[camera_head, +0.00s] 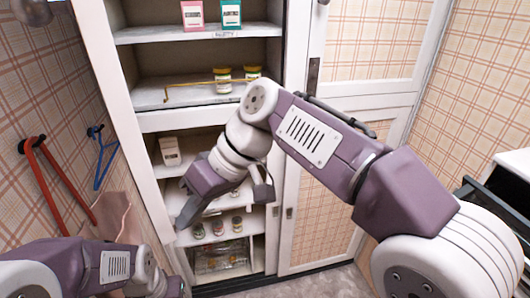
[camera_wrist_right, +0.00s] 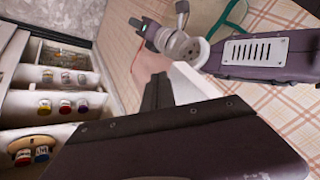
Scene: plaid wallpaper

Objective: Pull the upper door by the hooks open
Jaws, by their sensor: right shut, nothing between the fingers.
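The tall white cabinet (camera_head: 145,122) stands ahead with its left bay open, showing shelves above and below. To its right is a closed upper door (camera_head: 375,45) with a plaid panel, white frame and dark handle (camera_head: 313,75). Two dark hooks (camera_head: 95,131) on the plaid left wall hold a red hanger (camera_head: 58,180) and a blue hanger (camera_head: 103,160). My right gripper (camera_head: 184,216) is shut and empty in front of the lower left shelves; its dark fingers fill the right wrist view (camera_wrist_right: 165,120). My left arm is low at the left; its fingertips are unclear.
A closed lower door (camera_head: 318,205) is right of the bay. Jars (camera_head: 222,78) and boxes (camera_head: 192,14) stand on the upper shelves; small jars (camera_head: 218,227) stand on a lower one. The plaid left wall is close to my left arm. A dark-and-white object (camera_head: 510,170) stands at the right.

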